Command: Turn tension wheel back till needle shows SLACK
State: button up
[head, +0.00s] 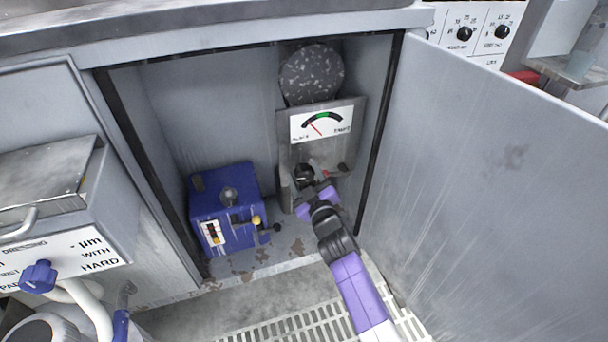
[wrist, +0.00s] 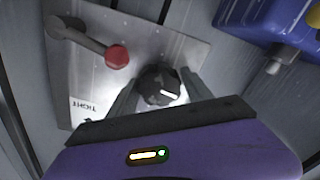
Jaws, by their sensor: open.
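The tension wheel is a small black knob (head: 303,176) with a white mark, low on a metal panel (head: 345,112) inside the open cabinet. It also shows in the wrist view (wrist: 160,84). Above it is a white gauge (head: 321,121) with a black arc and a green band at its top. Its red needle (head: 315,128) points up and left, left of the green, on the side away from TIGHT. The left label is too small to read surely. My gripper (head: 311,188) is open, its fingers on either side of the knob; contact is not clear.
A red-tipped lever (wrist: 117,56) sits on the panel close beside the knob. A blue box (head: 228,207) with a small gauge and a yellow knob stands at left on the cabinet floor. The open door (head: 480,180) bounds the right side. A speckled disc (head: 311,75) is above the panel.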

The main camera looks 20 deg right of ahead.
jog(key=s+p, duration=0.1)
jog(key=s, duration=0.7)
jog(key=shift+w, duration=0.1)
dwell(0.4)
jog(key=s+r+m+g, duration=0.2)
jog(key=s+r+m, duration=0.15)
jog(key=s, duration=2.05)
jog(key=s+r+m+g, duration=0.1)
jog(key=s+r+m, duration=0.3)
jog(key=s, duration=2)
notch_tip(320, 180, up, 31)
jog(key=n+p, duration=0.1)
jog(key=p, duration=2.9)
jog(key=shift+r+p, duration=0.2)
jog(key=shift+p, duration=0.2)
